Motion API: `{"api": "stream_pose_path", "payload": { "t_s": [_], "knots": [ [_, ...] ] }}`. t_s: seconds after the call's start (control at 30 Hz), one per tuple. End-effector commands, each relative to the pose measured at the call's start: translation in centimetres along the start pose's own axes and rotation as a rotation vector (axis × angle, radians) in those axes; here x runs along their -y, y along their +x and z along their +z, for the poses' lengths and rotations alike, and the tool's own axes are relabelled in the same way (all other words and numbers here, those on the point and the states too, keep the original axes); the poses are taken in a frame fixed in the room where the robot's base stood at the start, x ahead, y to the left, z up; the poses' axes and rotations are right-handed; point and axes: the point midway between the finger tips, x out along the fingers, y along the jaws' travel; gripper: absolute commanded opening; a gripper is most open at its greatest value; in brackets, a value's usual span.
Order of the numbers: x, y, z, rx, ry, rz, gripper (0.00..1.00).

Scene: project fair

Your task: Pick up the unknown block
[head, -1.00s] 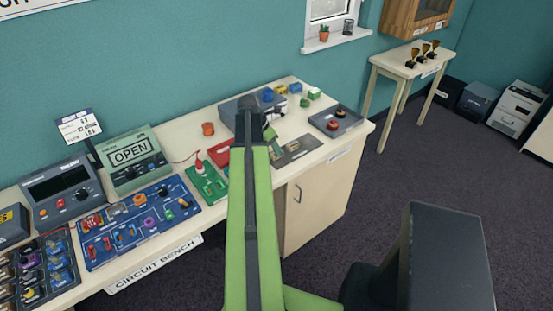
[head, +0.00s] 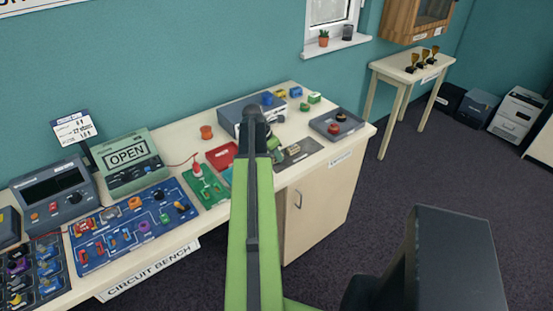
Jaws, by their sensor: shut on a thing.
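My green and dark arm reaches over the right part of the circuit bench (head: 180,239) in the head view. My gripper (head: 275,146) shows only in part, just right of the arm's dark far end, above the bench near a grey box (head: 230,112). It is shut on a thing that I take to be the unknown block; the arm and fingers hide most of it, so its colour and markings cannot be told. The meter (head: 127,160) reads OPEN. A blue circuit board (head: 130,228) lies in front of it.
Several small loose blocks, such as a green one (head: 305,107) and a blue one (head: 296,91), lie at the back right. An orange piece (head: 206,132) stands near the wall. A red board (head: 221,157) and a green board (head: 208,190) lie left of my arm.

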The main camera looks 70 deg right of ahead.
Motion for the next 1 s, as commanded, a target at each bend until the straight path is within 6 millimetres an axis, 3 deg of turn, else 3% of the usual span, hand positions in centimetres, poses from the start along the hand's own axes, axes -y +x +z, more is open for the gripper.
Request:
{"api": "stream_pose_path", "payload": {
  "t_s": [0.33, 0.63, 1.0],
  "knots": [
    [0.0, -0.6, 0.2, 0.0, 0.0, 0.0, 0.0],
    [0.0, -4.6, 1.9, 0.0, -0.001, 0.0, 0.0],
    [8.6, -8.9, 3.7, 0.001, 0.002, -0.001, 0.0]
  ]
}}
